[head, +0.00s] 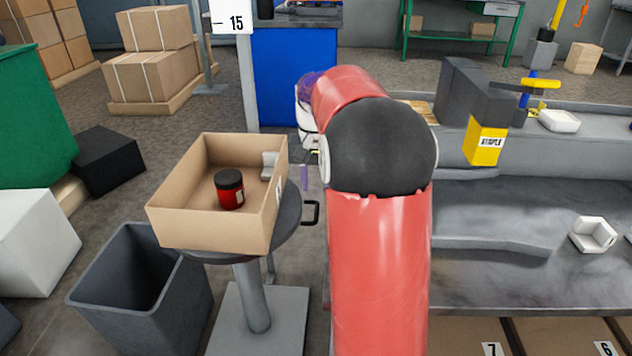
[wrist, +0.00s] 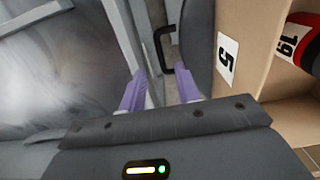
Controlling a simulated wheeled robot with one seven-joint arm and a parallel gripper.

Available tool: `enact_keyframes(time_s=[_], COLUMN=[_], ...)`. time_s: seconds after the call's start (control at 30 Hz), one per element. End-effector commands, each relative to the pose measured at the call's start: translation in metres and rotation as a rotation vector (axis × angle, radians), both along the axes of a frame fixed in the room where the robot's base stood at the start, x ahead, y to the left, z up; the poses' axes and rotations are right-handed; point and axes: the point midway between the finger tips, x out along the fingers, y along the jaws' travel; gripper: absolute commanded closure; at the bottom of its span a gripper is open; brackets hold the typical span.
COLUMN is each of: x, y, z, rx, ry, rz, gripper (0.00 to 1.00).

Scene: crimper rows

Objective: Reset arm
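My red arm (head: 378,260) reaches forward in the middle of the head view and hides most of my gripper. One purple finger (head: 304,177) shows just right of the open cardboard box. In the wrist view my gripper (wrist: 160,86) has its two purple fingers apart with nothing held between them. A dark looped handle (wrist: 160,48) shows beyond the fingertips. The box (head: 215,238) stands on a round grey stand and holds a red jar with a black lid (head: 230,190) and a pale grey piece (head: 269,165). Its label 5 shows in the wrist view (wrist: 227,61).
A grey workbench (head: 490,215) runs along the right, with a yellow STAPLE block (head: 485,141) and a white angled part (head: 593,235). A grey bin (head: 140,285) stands left of the stand. Stacked cartons (head: 152,77) and a blue cabinet (head: 293,78) are at the back.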

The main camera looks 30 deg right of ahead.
Motion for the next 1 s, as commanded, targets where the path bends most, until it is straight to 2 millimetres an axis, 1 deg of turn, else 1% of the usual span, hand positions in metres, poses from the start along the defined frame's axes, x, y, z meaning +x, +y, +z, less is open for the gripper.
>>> enact_keyframes(time_s=[0.37, 0.47, 0.53, 0.57, 0.67, 0.7, 0.77, 0.8, 0.87, 0.9, 0.97, 1.0], x=[0.0, -0.007, -0.018, -0.024, -0.054, -0.067, -0.088, -0.102, -0.124, -0.138, -0.16, -0.173], y=[0.001, 0.01, 0.024, 0.032, 0.062, 0.074, 0.091, 0.101, 0.116, 0.125, 0.136, 0.143], z=[0.0, 0.008, 0.018, 0.023, 0.04, 0.045, 0.05, 0.052, 0.054, 0.053, 0.05, 0.047], rx=[0.0, -0.008, -0.017, -0.022, -0.044, -0.053, -0.066, -0.074, -0.086, -0.094, -0.105, -0.112], ry=[-0.002, -0.02, -0.045, -0.06, -0.121, -0.147, -0.186, -0.212, -0.252, -0.279, -0.318, -0.343], rz=[0.002, 0.022, 0.056, 0.075, 0.15, 0.183, 0.233, 0.266, 0.315, 0.346, 0.395, 0.424], gripper=[0.68, 0.68, 0.68, 0.68, 0.68, 0.68, 0.68, 0.68, 0.68, 0.68, 0.68, 0.68])
